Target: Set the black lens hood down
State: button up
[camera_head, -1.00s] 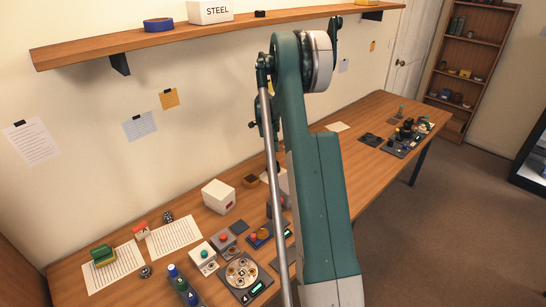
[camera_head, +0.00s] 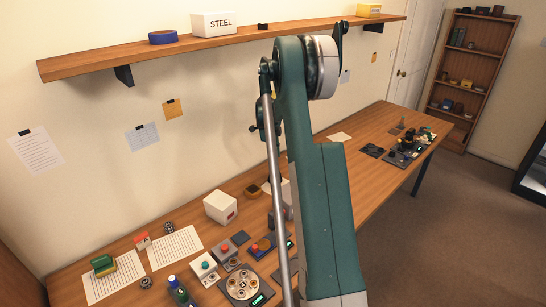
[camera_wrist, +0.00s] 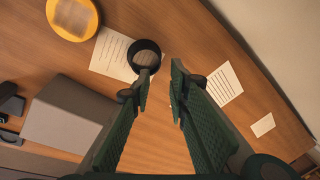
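A black round open ring (camera_wrist: 146,45), which looks like the lens hood, is in the wrist view just beyond the left fingertip. It overlaps the edge of a printed sheet on the wooden surface. My gripper (camera_wrist: 160,70) is open, with a clear gap between its two green fingers and nothing between them. The left fingertip overlaps the near side of the ring in the picture; I cannot tell whether they touch. In the head view my arm hides my gripper, and I cannot pick out the hood there.
In the wrist view a yellow round thing (camera_wrist: 92,25) and a grey box (camera_wrist: 68,116) lie to the left. Another white sheet (camera_wrist: 224,84) lies to the right. In the head view several small parts crowd the near table; the table's middle (camera_head: 365,188) is barer.

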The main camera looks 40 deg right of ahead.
jog(key=shift+a, duration=0.1)
jog(key=s+a+r+n+t, duration=0.1)
jog(key=s+a+r+n, duration=0.25)
jog(key=a+r, duration=0.6)
jog(key=s+a+r+n+t, duration=0.1)
jog(key=s+a+r+n, duration=0.35)
jog(key=a, duration=0.75)
jog(key=s+a+r+n+t, duration=0.15)
jog(key=a+r+n, duration=0.35)
jog(key=a+r, duration=0.5)
jog(key=s+a+f+n+t+y, duration=0.2)
jog(key=s+a+n, duration=1.4)
jog(key=s+a, duration=1)
jog(key=s+f+t, duration=0.1)
jog(key=s, duration=0.2)
jog(key=shift+s+a+f, duration=0.15)
jog(key=shift+s+a, duration=0.1)
jog(key=shift+s, duration=0.05)
